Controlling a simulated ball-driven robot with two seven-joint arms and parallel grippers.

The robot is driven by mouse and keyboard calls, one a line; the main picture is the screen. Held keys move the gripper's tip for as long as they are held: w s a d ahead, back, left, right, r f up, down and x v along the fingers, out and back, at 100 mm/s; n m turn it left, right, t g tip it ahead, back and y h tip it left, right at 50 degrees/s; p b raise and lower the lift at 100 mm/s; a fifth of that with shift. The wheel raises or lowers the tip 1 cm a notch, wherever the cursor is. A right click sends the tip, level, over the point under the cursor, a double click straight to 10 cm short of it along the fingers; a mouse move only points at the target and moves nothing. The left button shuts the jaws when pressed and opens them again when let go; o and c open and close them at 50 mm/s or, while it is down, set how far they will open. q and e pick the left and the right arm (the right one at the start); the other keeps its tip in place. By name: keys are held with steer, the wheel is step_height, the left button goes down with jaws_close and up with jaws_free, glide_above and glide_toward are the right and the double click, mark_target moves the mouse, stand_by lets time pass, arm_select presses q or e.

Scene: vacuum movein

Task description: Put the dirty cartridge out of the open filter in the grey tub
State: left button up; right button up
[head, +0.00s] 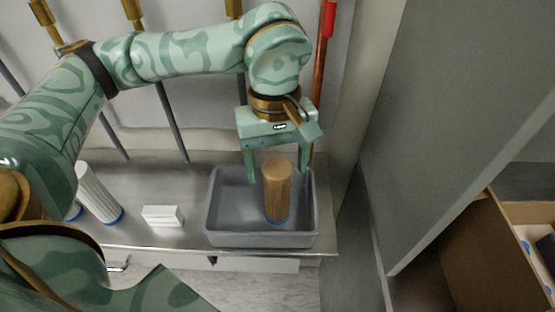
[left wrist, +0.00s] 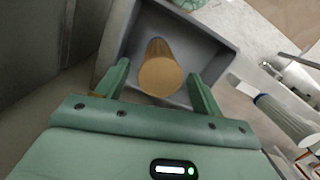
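The brown, dirty cartridge (head: 277,190) with a blue lower end is upright inside the grey tub (head: 222,240). In the left wrist view the cartridge (left wrist: 160,72) shows end-on, with the grey tub (left wrist: 215,42) around it. My left gripper (head: 277,168) is just above the tub, pointing down, at the cartridge's top. Its fingers (left wrist: 160,88) are spread wider than the cartridge, with a gap showing on each side. I cannot make out the open filter housing. My right gripper is not in view.
A white pleated cartridge (head: 98,194) with a blue end and a small white box (head: 162,216) are on the counter left of the tub. Pipes with brass fittings rise behind. A grey panel (head: 440,120) and a cardboard box (head: 490,255) are at the right.

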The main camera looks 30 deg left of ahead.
arm_select(q)
steer(key=shift+r, duration=0.1)
step_height(320, 180, up, 12)
steer(key=w+a+p, duration=0.1)
steer(key=p, duration=0.2)
steer(key=shift+p, duration=0.3)
